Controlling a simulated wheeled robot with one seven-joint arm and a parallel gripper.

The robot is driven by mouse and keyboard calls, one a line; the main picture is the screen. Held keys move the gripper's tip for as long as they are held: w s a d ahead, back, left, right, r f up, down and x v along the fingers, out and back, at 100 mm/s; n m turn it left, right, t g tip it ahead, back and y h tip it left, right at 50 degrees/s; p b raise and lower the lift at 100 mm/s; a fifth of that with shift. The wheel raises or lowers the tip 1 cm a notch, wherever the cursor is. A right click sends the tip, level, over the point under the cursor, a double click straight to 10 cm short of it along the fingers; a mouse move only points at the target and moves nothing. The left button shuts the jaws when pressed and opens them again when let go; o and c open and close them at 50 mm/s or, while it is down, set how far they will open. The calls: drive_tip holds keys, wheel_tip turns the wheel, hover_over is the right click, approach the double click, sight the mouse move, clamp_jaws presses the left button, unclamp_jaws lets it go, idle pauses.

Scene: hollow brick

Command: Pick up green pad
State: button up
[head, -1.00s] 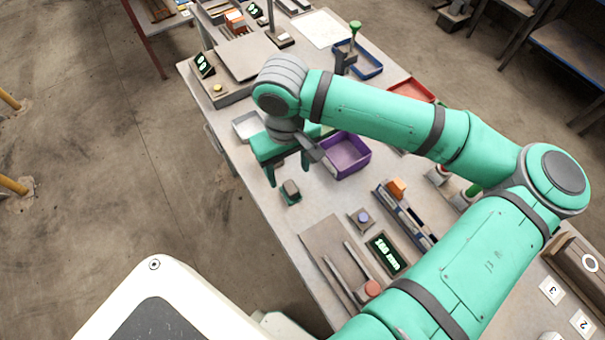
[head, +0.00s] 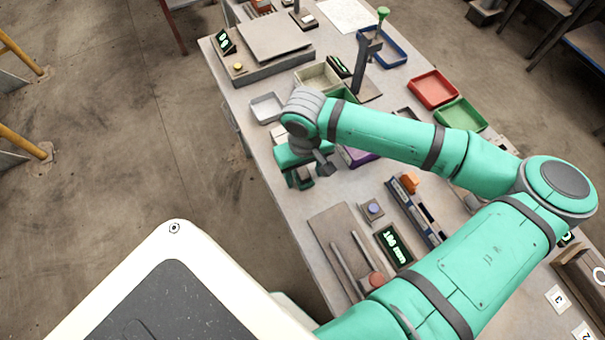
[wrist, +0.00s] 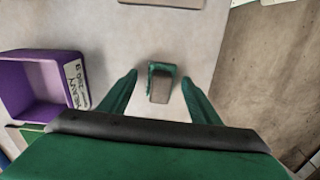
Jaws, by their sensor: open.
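The green pad (wrist: 151,72) is a small green piece with a grey-brown block on it. It rests on the bench top, between my gripper's fingers as the wrist view shows it. My gripper (wrist: 160,80) is open, with one green finger on each side of the pad and a gap to both. Nothing is held. In the head view my gripper (head: 307,176) hangs low over the bench near its left edge, and it hides much of the pad there. How far the fingertips are above the bench is hard to tell.
A purple bin (wrist: 24,80) with a label stands left of the pad in the wrist view. A white tray (head: 267,108), a red tray (head: 433,88) and a green tray (head: 461,113) stand farther back. A small block with a blue button (head: 373,209) is nearer. The bench edge is close.

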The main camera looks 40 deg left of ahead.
drive_tip(key=shift+s+a+f, duration=0.1)
drive_tip(key=shift+c, duration=0.3)
drive_tip(key=c, duration=1.1)
drive_tip(key=shift+o, duration=0.2)
